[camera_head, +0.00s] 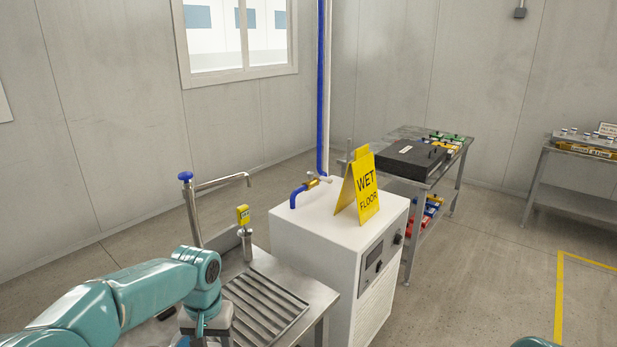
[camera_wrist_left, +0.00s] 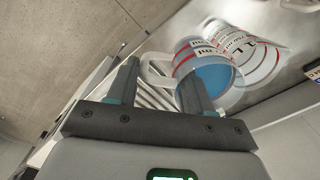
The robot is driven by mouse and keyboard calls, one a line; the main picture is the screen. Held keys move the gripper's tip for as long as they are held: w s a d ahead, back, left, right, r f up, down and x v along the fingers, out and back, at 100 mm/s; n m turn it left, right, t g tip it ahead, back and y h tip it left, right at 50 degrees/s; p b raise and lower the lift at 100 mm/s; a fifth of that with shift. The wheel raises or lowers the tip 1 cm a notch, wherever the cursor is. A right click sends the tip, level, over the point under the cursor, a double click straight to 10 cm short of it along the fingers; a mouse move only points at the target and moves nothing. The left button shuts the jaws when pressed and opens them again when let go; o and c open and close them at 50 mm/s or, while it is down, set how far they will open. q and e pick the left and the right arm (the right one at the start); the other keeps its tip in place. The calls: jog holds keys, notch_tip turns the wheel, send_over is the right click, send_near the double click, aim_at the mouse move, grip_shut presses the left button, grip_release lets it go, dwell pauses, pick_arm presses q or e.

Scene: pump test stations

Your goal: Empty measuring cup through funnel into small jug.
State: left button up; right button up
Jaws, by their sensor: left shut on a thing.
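My left gripper (camera_wrist_left: 162,76) is shut on the pale handle of a clear measuring cup (camera_wrist_left: 186,56) in the left wrist view. The cup has red bands and dark lettering, and a blue surface shows inside it. A larger clear jug (camera_wrist_left: 262,62) with red bands and a "1 L" mark stands just beyond, overlapping the cup in view. I cannot tell whether they touch. I cannot make out the funnel. In the head view my left arm reaches down at the bottom left, and its fingers and the vessels are hidden. My right gripper is not in view.
A metal sink bench with a ribbed drainboard (camera_head: 262,303) and a tap (camera_head: 193,210) is beside my left arm. A white cabinet (camera_head: 322,245) carries a yellow wet-floor sign (camera_head: 357,186). Behind stands a metal table with a black case (camera_head: 403,160).

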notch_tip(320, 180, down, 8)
jog(key=b, duration=0.6)
jog(key=shift+b, duration=0.3)
